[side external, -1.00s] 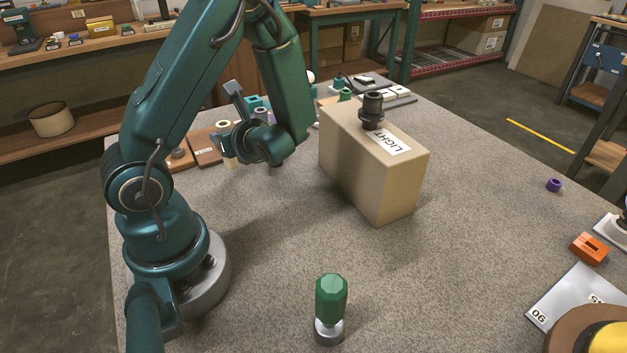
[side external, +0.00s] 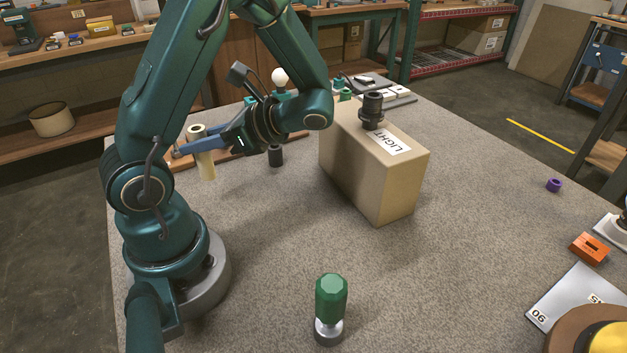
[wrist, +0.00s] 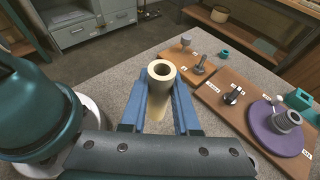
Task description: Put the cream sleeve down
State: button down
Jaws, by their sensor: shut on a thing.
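The cream sleeve (side external: 206,168) is a pale hollow tube, held upright or nearly so at the left of the side external view. My gripper (side external: 190,149) is shut on it, with blue fingers on either side of the tube. In the wrist view the sleeve (wrist: 161,76) sits between the two fingers (wrist: 160,98), its open round top facing the camera. Its lower end is hard to make out in the wrist view. I cannot tell whether its lower end touches the surface.
Wooden boards with small parts (wrist: 236,90) lie beside the sleeve; one carries a purple disc (wrist: 272,130). A tan LIGHT box (side external: 362,172) and a green-handled tool (side external: 331,300) stand on the grey table.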

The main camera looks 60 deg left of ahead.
jog(key=w+d+f+n+g+h, duration=0.1)
jog(key=w+d+n+g+h, duration=0.1)
jog(key=d+n+h, duration=1.4)
jog(key=w+r+n+t+h, duration=0.35)
jog(key=w+n+t, duration=0.25)
jog(key=w, duration=0.2)
jog(key=w+r+n+t+h, duration=0.2)
jog(key=w+n+t+h, duration=0.25)
jog(key=w+t, duration=0.2)
jog(key=shift+n+g+y, duration=0.25)
jog(key=shift+g+y, duration=0.1)
jog(key=shift+y, duration=0.25)
jog(key=shift+w+d+f, duration=0.2)
jog(key=shift+d+f, duration=1.7)
jog(key=shift+d, duration=0.05)
jog(key=shift+w+d+f, duration=0.15)
jog(key=shift+d+f, duration=1.7)
jog(key=shift+d, duration=0.15)
jog(key=shift+w+d+f, duration=0.2)
jog(key=shift+d+f, duration=1.7)
jog(key=shift+d, duration=0.05)
